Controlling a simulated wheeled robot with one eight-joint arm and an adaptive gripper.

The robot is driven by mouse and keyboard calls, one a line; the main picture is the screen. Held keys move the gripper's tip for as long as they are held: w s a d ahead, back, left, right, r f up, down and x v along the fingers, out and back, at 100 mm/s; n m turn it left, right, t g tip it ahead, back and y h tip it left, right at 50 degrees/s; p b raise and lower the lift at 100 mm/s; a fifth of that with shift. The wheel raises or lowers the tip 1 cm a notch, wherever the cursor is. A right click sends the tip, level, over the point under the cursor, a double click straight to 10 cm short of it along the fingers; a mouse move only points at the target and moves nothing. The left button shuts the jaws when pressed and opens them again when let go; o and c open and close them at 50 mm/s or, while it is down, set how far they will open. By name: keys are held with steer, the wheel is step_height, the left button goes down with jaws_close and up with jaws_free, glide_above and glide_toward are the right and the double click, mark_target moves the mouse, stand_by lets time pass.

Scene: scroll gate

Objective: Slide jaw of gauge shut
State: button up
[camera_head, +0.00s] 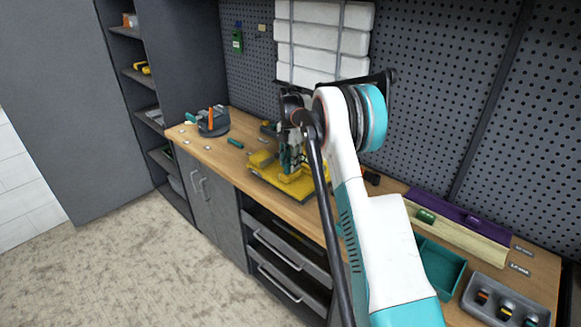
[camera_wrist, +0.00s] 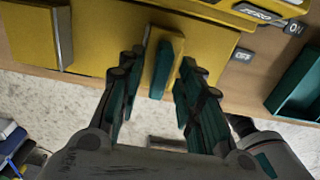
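The yellow gauge (camera_head: 265,170) lies on the wooden bench below my gripper (camera_head: 290,158) in the head view. In the wrist view its broad yellow body (camera_wrist: 95,50) fills the upper left, with a grey upright bar (camera_wrist: 62,38) at its left. A yellow block with a teal face (camera_wrist: 166,68), apparently the sliding jaw's grip, stands between my fingertips. My gripper (camera_wrist: 160,72) is open, one finger on each side of this block. A gap shows at the left finger; the right finger is very close, and contact there cannot be told. My arm hides part of the gauge in the head view.
A teal tray (camera_head: 440,265), a grey holder with several knobs (camera_head: 505,303) and a purple-and-cream long box (camera_head: 455,225) are at the right. A dark round holder (camera_head: 213,122) stands at the far left bench end. The pegboard (camera_head: 440,100) rises behind. Drawers are below.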

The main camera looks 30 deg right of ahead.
steer(key=shift+f, duration=0.8)
steer(key=shift+c, duration=0.3)
